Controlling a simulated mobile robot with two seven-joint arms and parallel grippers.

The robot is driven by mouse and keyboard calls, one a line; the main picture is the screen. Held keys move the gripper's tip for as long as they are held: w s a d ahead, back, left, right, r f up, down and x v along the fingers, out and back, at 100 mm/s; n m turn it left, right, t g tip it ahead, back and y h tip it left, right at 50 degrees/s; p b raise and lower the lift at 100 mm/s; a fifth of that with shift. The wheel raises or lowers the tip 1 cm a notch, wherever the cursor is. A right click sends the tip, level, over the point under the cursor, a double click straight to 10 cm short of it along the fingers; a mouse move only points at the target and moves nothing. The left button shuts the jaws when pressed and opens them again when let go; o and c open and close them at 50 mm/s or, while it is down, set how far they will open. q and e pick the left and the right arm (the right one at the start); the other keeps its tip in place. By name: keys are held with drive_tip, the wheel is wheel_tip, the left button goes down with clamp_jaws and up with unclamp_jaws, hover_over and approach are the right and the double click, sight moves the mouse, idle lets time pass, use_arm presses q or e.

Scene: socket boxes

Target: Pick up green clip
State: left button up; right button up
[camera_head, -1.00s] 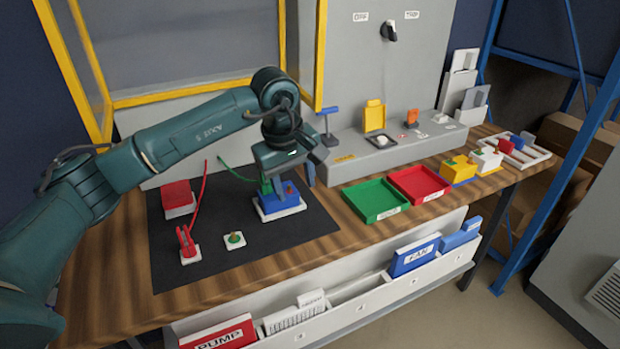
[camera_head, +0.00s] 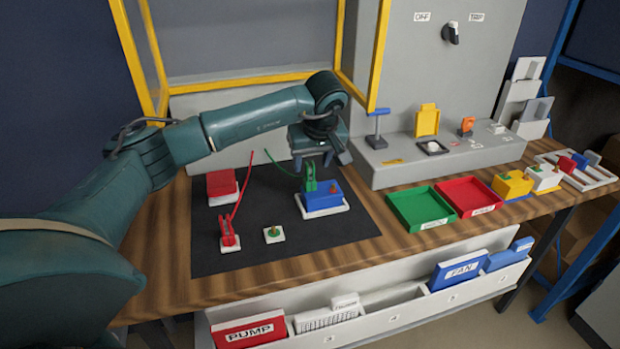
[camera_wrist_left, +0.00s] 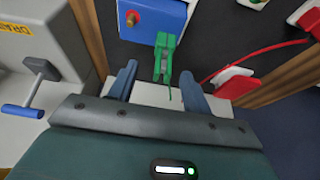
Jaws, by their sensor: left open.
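The green clip (camera_head: 310,180) stands upright at the back edge of the blue socket box (camera_head: 325,201), with a thin green cable running up to its left. My left gripper (camera_head: 315,162) is open and empty just above and behind the clip. In the left wrist view the clip (camera_wrist_left: 164,56) lies ahead of the gap between the two fingers of my left gripper (camera_wrist_left: 157,88), with the blue box (camera_wrist_left: 152,18) beyond it. The clip appears outside the fingers' grip. My right gripper is not in view.
Green (camera_head: 421,207) and red (camera_head: 468,196) trays stand to the right. A grey ledge (camera_head: 400,158) with a blue-handled lever (camera_head: 378,128) is close to the gripper's right.

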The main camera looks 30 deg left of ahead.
sight(310, 163)
use_arm(q)
drive_tip(key=x, duration=0.3)
drive_tip(key=shift+a+f, duration=0.2)
drive_tip(key=shift+a, duration=0.1)
drive_tip(key=c, duration=1)
wheel_tip(310, 163, up, 10)
drive_tip(key=shift+r, duration=0.1)
drive_tip(key=shift+p, duration=0.3)
drive_tip(key=shift+d, duration=0.1)
